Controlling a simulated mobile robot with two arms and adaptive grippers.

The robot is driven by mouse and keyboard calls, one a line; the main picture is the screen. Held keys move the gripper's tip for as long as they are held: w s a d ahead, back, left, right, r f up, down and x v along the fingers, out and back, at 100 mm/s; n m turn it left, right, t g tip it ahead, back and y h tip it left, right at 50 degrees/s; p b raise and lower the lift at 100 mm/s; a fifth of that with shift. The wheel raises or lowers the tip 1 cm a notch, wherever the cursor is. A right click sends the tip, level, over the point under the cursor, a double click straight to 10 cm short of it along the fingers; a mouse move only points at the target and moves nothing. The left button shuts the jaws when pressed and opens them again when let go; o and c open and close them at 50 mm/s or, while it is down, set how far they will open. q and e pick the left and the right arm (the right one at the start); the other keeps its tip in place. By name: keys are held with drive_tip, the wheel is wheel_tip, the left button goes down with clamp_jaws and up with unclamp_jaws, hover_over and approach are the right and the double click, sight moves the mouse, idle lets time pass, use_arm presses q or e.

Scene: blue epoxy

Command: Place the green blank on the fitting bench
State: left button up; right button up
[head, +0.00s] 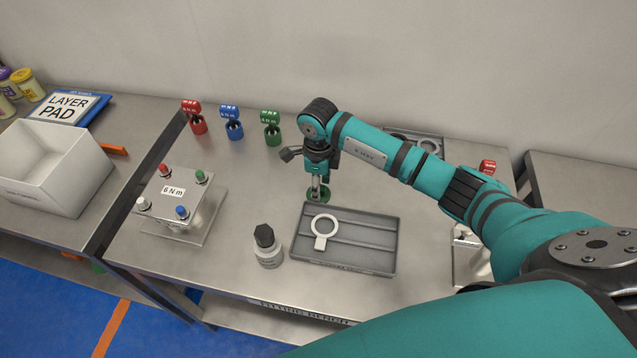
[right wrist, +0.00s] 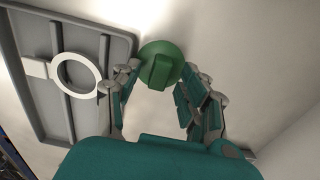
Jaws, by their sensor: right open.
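The green blank (head: 320,195) is a round green disc with a raised grip block on top. It lies on the middle steel bench (head: 240,270), just behind the grey tray. It also shows in the right wrist view (right wrist: 160,60), with its grip block between my fingertips. My right gripper (head: 317,187) is open and points down over the blank, hiding part of it in the head view. Its open fingers (right wrist: 160,74) stand on either side of the grip block with gaps. My left gripper is not in view. I cannot tell which bench is the fitting bench.
The grey tray (head: 365,267) holds a white ring with a tab (head: 323,230). A dark-capped bottle (head: 268,248) and a 6 Nm block fixture (head: 180,222) stand left. Red, blue and green holders line the back. A white bin (head: 60,190) sits on the left bench.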

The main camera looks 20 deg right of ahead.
drive_tip(key=shift+w+r+b, duration=0.1)
drive_tip(key=shift+r+b, duration=0.3)
drive_tip(key=shift+r, duration=0.1)
wheel_tip(320, 180, up, 11)
drive_tip(key=b, duration=0.3)
drive_tip(key=shift+r, duration=0.1)
